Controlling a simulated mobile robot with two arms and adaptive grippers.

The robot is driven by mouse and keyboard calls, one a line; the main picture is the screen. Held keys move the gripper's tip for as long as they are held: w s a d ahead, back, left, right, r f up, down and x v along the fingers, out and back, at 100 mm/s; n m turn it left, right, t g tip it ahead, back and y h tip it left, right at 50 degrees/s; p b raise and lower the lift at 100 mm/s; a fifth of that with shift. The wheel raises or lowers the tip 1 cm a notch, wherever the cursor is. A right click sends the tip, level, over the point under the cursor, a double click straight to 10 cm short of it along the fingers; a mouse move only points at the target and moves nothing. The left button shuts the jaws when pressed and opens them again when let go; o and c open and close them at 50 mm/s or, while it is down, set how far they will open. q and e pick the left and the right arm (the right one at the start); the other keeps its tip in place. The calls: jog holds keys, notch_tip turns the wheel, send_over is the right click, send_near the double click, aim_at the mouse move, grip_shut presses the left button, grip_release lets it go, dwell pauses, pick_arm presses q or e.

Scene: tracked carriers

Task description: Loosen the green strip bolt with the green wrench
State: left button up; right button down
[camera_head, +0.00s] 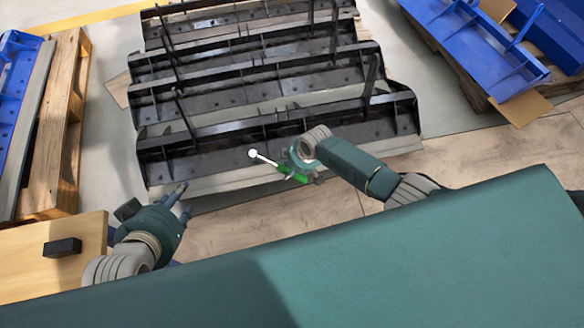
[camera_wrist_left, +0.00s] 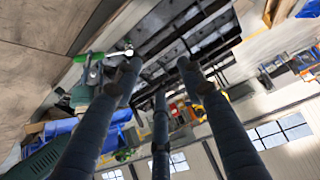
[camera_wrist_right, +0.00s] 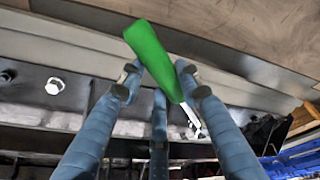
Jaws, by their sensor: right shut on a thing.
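The green wrench (camera_head: 292,173) has a green handle and a silver shaft. My right gripper (camera_head: 299,174) is shut on its handle, over the near edge of the front black carrier (camera_head: 215,165). The wrench's far end points left, to a white round part; I cannot tell whether it fits on a bolt. The handle fills the middle of the right wrist view (camera_wrist_right: 153,55). A pale hex bolt (camera_wrist_right: 54,87) there stands apart from the wrench. I cannot make out a green bolt. My left gripper (camera_head: 180,199) is open and empty, left of the wrench.
More black carriers (camera_head: 250,70) stand in rows behind the front one. Blue carriers lie on pallets at left (camera_head: 62,125) and right (camera_head: 480,40). A wooden tabletop (camera_head: 25,275) with a small black block (camera_head: 62,247) is at lower left.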

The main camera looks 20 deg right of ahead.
jog(key=shift+a+r+p, duration=0.1)
jog(key=shift+r+p, duration=0.25)
jog(key=shift+s+r+p, duration=0.15)
jog(key=shift+r+p, duration=0.05)
jog(key=shift+p, duration=0.1)
jog(key=shift+r, duration=0.1)
pick_arm(q)
jog(key=s+a+f+g, duration=0.1)
jog(key=s+f+g, duration=0.1)
jog(key=s, duration=0.3)
jog(key=s+a+f+g+y, duration=0.1)
jog(key=s+a+f+g, duration=0.1)
jog(key=s, duration=0.4)
jog(key=shift+s+a+f+g+p, duration=0.15)
jog(key=shift+a+f+g+p, duration=0.2)
jog(key=shift+g, duration=0.25)
pick_arm(e)
jog(key=shift+s+r, duration=0.1)
jog(key=shift+r, duration=0.1)
pick_arm(q)
jog(key=shift+r, duration=0.1)
